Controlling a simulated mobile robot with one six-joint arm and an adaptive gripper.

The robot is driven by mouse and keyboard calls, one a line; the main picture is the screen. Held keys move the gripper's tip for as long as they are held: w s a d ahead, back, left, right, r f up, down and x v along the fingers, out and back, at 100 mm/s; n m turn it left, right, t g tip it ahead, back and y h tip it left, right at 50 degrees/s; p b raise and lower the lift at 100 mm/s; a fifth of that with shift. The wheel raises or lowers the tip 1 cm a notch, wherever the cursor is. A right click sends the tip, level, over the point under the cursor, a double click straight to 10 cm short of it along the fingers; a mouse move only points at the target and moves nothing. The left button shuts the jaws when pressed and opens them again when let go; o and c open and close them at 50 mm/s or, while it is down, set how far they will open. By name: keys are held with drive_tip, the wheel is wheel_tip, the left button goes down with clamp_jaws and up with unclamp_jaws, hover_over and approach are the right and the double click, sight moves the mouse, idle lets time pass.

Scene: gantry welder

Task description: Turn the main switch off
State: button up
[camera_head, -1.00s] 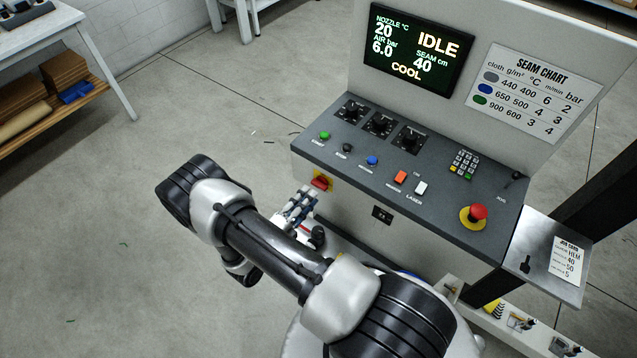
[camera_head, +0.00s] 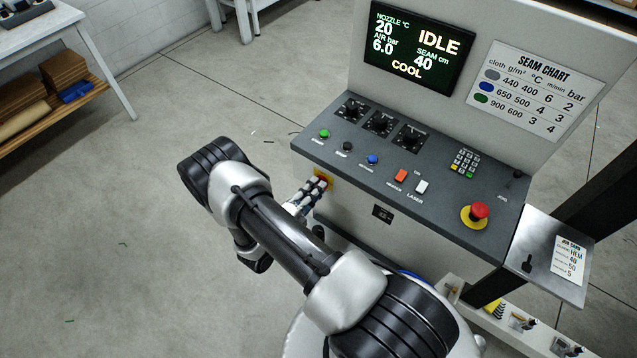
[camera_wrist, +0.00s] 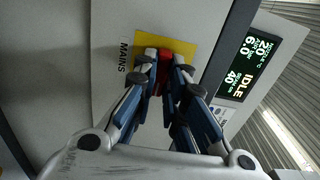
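The main switch is a red handle (camera_wrist: 163,78) on a yellow plate (camera_wrist: 187,47) labelled MAINS in the wrist view. It sits on the front of the console, below the left end of the sloped panel. In the head view the yellow plate (camera_head: 326,178) shows only in part behind my gripper (camera_head: 316,187). In the wrist view the fingers of my gripper (camera_wrist: 163,75) stand on both sides of the red handle, close to it. Whether they press on it is hard to tell. The display (camera_head: 419,45) reads IDLE and COOL.
The sloped panel (camera_head: 440,205) above carries knobs, buttons and a red emergency stop (camera_head: 479,210). A small black socket (camera_head: 382,214) is on the front face right of the switch. A steel side shelf (camera_head: 540,262) is at the right.

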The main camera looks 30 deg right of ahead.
clamp_jaws()
drive_tip(key=n+b, duration=0.1)
drive_tip(key=n, duration=0.9)
drive_tip(key=shift+b, duration=0.4)
drive_tip(key=shift+o, duration=2.2)
unclamp_jaws()
